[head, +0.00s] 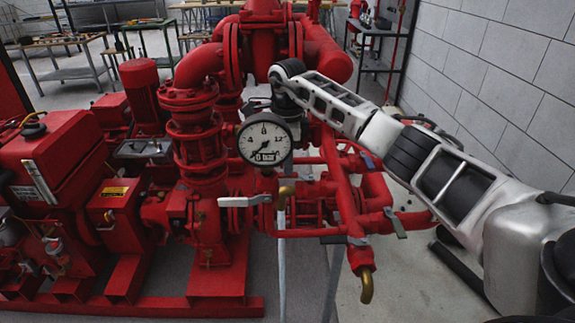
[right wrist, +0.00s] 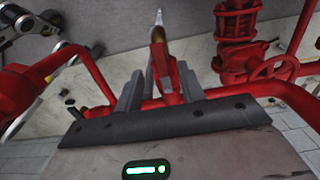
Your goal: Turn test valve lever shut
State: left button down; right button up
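A pale flat lever (head: 245,201) sticks out sideways from the red pipework below the round pressure gauge (head: 264,140) in the head view. A grey-green lever (head: 396,223) is farther right; I cannot tell which is the test valve's. My right gripper (head: 264,105) is just above and behind the gauge, mostly hidden, clear of both levers. In the right wrist view its two grey fingers (right wrist: 160,85) stand apart. A red part with a brass and pale tip (right wrist: 157,48) shows in line with the gap; contact cannot be told. My left gripper is in neither view.
Red pump pipes (head: 198,130) crowd the left and middle. A brass spout (head: 367,284) hangs low at right. A red handwheel (right wrist: 274,69) shows in the right wrist view.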

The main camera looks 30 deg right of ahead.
aim_at(296, 176)
jog(key=shift+f, duration=1.35)
grip_shut()
